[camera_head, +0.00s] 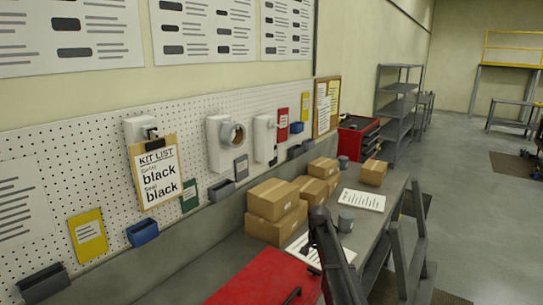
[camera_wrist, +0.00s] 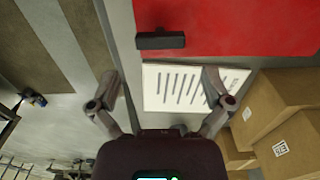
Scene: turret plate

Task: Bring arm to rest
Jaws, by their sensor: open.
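My gripper (camera_wrist: 161,82) shows in the wrist view with its two fingers spread wide and nothing between them. It is above the workbench, over a printed white sheet (camera_wrist: 190,88) that lies beside a red surface (camera_wrist: 240,25). A dark handle-like bar (camera_wrist: 160,41) sits at the edge of the red surface. In the head view my dark arm reaches up from the bottom over the bench (camera_head: 225,257), beside the red surface (camera_head: 262,280). The arm partly covers the printed sheet (camera_head: 299,246) there. My fingertips cannot be made out clearly in the head view.
A pegboard wall (camera_head: 95,170) with a kit list clipboard (camera_head: 157,172) runs behind. Open floor (camera_head: 465,215) lies to the right.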

